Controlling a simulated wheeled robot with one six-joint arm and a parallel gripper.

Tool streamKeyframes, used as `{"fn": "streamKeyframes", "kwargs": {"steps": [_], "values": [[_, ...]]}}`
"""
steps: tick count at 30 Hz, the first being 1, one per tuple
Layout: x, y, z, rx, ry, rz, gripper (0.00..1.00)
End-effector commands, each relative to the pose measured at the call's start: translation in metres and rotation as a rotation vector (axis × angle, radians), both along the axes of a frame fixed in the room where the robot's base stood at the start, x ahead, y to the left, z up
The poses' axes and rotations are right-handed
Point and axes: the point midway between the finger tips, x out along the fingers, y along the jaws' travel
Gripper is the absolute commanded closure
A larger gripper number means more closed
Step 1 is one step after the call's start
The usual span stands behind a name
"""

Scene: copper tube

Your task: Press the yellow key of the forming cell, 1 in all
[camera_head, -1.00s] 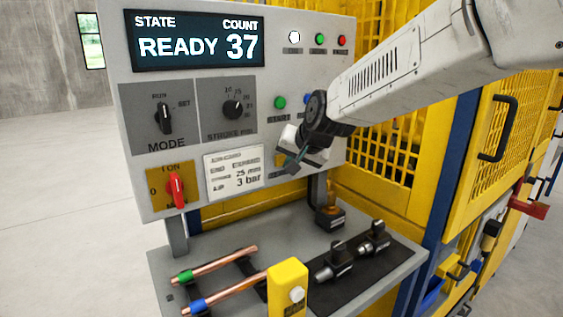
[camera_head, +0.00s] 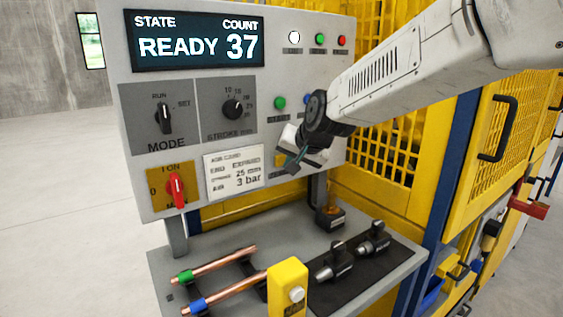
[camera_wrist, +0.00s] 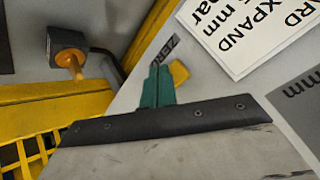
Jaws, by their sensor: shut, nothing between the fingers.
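The forming cell's grey panel (camera_head: 190,55) faces me; its display reads READY and COUNT 37. The yellow key (camera_head: 280,160) is low on the panel, right of the white card, and partly hidden behind my gripper. My gripper (camera_head: 291,167) is shut and empty, its teal fingertips in front of the panel beside the key. In the wrist view the yellow key (camera_wrist: 179,72) shows just right of the shut fingers (camera_wrist: 158,80), next to a small dark label. I cannot tell whether the fingertips touch the panel or key.
A green button (camera_head: 280,103) and a partly hidden blue one sit above the yellow key. A red switch (camera_head: 176,190) is at lower left. Below, a bench holds copper tubes (camera_head: 215,263), black-handled tools (camera_head: 340,262) and a yellow box (camera_head: 288,284). Yellow mesh guarding stands behind.

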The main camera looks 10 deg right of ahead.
Motion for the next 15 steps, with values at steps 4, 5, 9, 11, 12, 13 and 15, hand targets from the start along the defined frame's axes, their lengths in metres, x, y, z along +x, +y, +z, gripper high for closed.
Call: {"fn": "streamKeyframes", "kwargs": {"steps": [4,5,9,11,12,13,15], "values": [[0.0,0.0,0.0,0.0,0.0,0.0,1.0],[0.0,0.0,0.0,0.0,0.0,0.0,1.0],[0.0002,0.0001,0.0,0.0,0.0,0.0,1.0],[0.001,0.0005,0.0,0.0,0.0,0.0,1.0],[0.0018,0.0009,-0.0001,0.0,0.0,0.0,1.0],[0.0027,0.0013,0.0,0.0,0.0,0.0,1.0],[0.005,0.0025,0.0002,0.0,0.0,0.0,1.0]]}}
